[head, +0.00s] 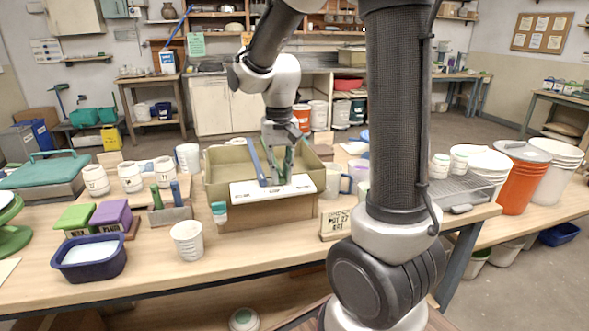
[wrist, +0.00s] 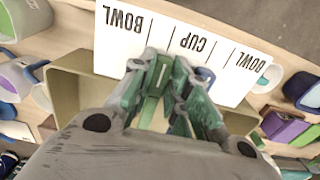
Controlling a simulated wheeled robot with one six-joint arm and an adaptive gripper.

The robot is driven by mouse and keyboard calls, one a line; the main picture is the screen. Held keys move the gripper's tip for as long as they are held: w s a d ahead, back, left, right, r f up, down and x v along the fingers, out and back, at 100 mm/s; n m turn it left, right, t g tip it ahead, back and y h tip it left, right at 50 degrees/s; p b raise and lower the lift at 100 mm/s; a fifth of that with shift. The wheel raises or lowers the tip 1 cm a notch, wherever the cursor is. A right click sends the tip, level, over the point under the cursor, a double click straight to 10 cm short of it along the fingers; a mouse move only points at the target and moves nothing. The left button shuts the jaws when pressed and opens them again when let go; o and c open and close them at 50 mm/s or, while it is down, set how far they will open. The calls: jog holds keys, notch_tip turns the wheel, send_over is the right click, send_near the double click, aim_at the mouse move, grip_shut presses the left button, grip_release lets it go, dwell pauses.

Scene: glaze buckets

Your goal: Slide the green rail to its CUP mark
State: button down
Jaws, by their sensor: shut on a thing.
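The green rail (head: 288,164) stands at the front of the olive glaze box, over the white marked strip (head: 250,192). My gripper (head: 280,148) is shut on it from above. In the wrist view my gripper (wrist: 158,82) has a finger on each side of the green rail (wrist: 157,76). There the strip (wrist: 140,62) reads upside down, BOWL, CUP, BOWL. The rail appears close to the line between CUP and the left BOWL, not squarely under the word CUP (wrist: 195,42). A blue rail (head: 257,163) stands to the left, apart from it; in the wrist view it is partly hidden.
The olive box (head: 219,172) is open-topped on the wooden bench.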

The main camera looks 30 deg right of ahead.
jog(key=shift+a, duration=0.1)
jog(key=c, duration=1.4)
grip_release()
jog(key=shift+o, duration=0.2)
notch_tip(320, 180, up, 12)
jog(key=s+d+f+n+t, duration=0.1)
jog(key=s+t, duration=0.1)
jog(key=s, duration=0.7)
jog(key=s+d+f+n+t, duration=0.1)
jog(key=s+d+n+t, duration=0.1)
jog(key=s, duration=0.6)
jog(key=shift+s+f, duration=0.15)
jog(key=shift+s, duration=0.25)
